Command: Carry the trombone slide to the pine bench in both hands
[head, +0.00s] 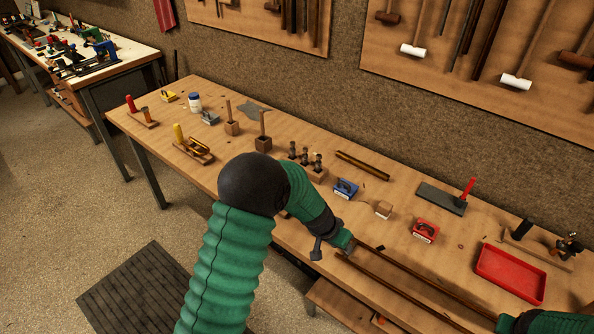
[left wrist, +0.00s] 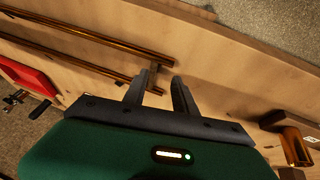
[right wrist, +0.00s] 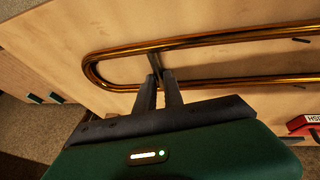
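The trombone slide (head: 425,281) is two long parallel brass tubes along the front of the near wooden bench (head: 225,97). My left gripper (head: 344,246) is at its left end. In the left wrist view the left gripper (left wrist: 159,77) is open, with a dark cross brace of the slide (left wrist: 90,36) between its fingers and clear gaps beside it. In the right wrist view the right gripper (right wrist: 159,75) is closed narrowly on another brace of the slide (right wrist: 220,37), near its U-bend. In the head view the right gripper is mostly cut off at the lower right corner.
A paler-topped bench (head: 128,57) stands at the far left with tools on it. A dark floor mat (head: 150,290) lies in front.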

